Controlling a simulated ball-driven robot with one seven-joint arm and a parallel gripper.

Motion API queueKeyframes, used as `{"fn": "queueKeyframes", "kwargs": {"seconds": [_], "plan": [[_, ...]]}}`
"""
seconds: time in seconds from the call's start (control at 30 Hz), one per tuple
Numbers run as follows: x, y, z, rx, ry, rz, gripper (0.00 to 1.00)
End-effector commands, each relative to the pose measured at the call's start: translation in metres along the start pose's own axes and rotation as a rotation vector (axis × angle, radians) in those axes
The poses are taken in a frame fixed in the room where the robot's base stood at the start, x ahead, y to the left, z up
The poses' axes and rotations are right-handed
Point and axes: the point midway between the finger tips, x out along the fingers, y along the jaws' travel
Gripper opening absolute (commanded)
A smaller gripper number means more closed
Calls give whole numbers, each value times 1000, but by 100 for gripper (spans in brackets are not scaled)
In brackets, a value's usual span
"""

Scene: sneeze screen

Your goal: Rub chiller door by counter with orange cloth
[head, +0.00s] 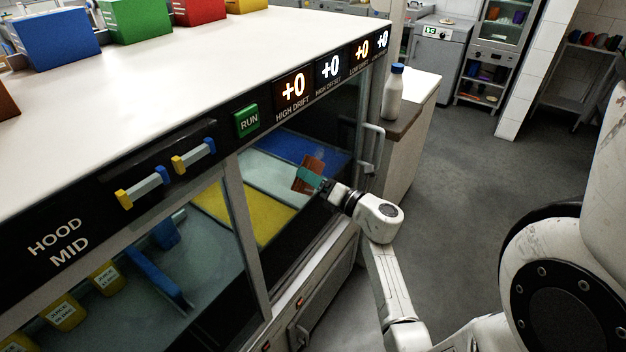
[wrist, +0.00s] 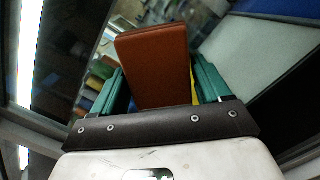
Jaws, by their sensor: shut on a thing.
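My gripper (head: 312,178) has teal fingers and is shut on an orange-brown flat slab, which I take for the orange cloth (head: 305,172). In the wrist view the cloth (wrist: 155,65) stands up between the two teal fingers (wrist: 160,88). The cloth is at the right part of the black-framed cabinet front, before blue, pale and yellow panels. I cannot tell whether it touches glass. A grey vertical handle (head: 372,150) is at the cabinet's right end, beside the counter (head: 425,88). No label marks which door is the chiller door.
A white bottle with a blue cap (head: 394,95) stands on the counter, close to the handle. The cabinet's white top (head: 170,75) carries coloured bins. Blue-and-yellow bars (head: 145,188) stick out from its front. Open grey floor (head: 480,170) lies to the right.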

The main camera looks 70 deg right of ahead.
Motion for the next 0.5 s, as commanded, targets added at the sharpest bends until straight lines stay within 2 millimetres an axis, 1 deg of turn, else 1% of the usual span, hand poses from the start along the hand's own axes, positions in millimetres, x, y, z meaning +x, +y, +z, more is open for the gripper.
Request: {"fn": "queueKeyframes", "kwargs": {"seconds": [0.3,0.5], "plan": [[5,-18,17,-1,-1,1,52],[6,-22,22,-1,0,0,52]]}}
